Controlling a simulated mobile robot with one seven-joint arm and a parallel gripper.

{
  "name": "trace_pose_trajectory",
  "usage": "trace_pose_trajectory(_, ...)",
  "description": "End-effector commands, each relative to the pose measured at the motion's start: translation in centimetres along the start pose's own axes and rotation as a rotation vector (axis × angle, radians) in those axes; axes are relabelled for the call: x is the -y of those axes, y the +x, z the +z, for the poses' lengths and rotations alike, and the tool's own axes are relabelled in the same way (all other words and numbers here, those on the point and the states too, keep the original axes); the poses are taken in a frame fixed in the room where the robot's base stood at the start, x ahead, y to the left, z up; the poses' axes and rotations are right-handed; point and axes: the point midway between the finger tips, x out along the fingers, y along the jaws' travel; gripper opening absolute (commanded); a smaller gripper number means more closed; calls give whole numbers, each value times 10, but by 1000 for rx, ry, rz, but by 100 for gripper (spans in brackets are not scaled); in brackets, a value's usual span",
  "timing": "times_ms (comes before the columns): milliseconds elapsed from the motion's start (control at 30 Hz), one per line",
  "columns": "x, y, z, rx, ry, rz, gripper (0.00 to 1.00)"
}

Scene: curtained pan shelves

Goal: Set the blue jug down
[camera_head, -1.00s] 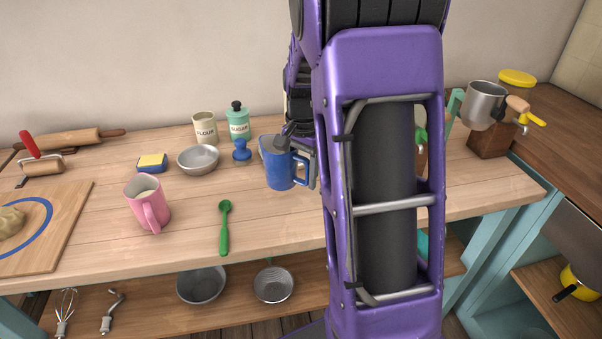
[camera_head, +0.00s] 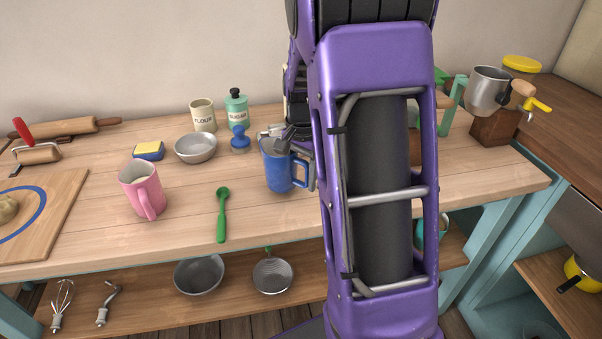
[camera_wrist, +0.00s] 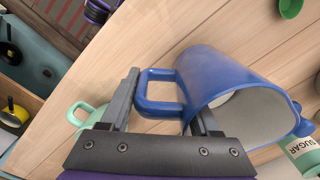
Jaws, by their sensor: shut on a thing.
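The blue jug (camera_head: 278,170) is on or just above the wooden worktop (camera_head: 180,235) in the head view, left of my purple arm; whether its base touches the wood is hard to tell. It looks upright there. My gripper (camera_head: 298,152) is at the jug's right side, by its handle, and is partly hidden behind my arm. In the wrist view, the jug (camera_wrist: 228,75) shows its pale inside, and its handle reaches between the fingers of my gripper (camera_wrist: 165,105). One finger crosses the jug's rim.
A blue stamp-like tool (camera_head: 240,140), a sugar canister (camera_head: 237,108) and a metal bowl (camera_head: 195,148) stand left of and behind the jug. Bare wood shows in front of the blue jug.

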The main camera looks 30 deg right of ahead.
Motion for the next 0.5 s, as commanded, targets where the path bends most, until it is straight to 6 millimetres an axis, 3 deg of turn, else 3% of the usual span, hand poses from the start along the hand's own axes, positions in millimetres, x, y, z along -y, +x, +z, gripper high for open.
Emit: trace_pose_trajectory(500,0,6,0,-1,0,-2,0)
